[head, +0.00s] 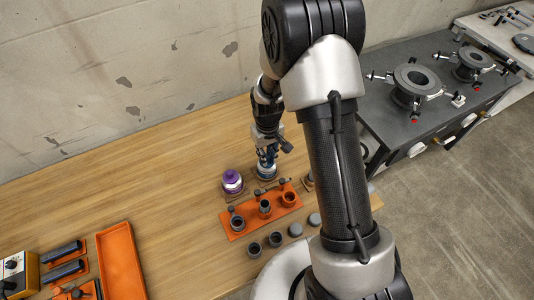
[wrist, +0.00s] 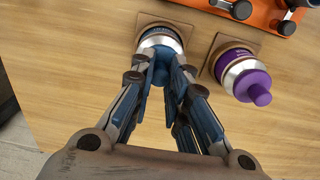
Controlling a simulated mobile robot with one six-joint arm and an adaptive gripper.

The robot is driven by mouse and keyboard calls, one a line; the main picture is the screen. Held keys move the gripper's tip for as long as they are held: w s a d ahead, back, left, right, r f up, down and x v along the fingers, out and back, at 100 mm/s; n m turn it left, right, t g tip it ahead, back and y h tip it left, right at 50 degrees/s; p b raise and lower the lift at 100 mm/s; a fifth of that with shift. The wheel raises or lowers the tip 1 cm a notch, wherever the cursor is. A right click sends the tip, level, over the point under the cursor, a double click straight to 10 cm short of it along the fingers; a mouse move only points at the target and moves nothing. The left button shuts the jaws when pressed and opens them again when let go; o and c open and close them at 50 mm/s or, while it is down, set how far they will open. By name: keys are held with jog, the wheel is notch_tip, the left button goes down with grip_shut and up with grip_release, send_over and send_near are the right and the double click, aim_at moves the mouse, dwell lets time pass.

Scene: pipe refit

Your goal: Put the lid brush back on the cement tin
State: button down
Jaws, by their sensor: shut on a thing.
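The cement tin (head: 265,173) is a silver and blue tin on a small brown square mat, and it also shows in the wrist view (wrist: 160,41). My gripper (head: 266,153) points down over this tin. In the wrist view its blue-padded fingers (wrist: 164,86) are closed around the blue lid brush (wrist: 161,72). The knob of the brush lines up with the top of the tin. I cannot tell whether the lid rests on the rim or is slightly above it. The brush end is hidden.
A purple-capped tin (head: 232,182) stands close by on its own mat. An orange fitting rack (head: 251,217) with dark fittings is in front, with several loose caps nearer me. An orange tray (head: 120,262) lies at left. The wooden bench's back left (head: 110,180) is clear.

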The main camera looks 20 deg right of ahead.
dwell(0.3)
jog(key=c, duration=1.5)
grip_release()
jog(key=shift+o, duration=0.9)
jog(key=shift+r+p, duration=2.6)
jog(key=shift+r, duration=1.15)
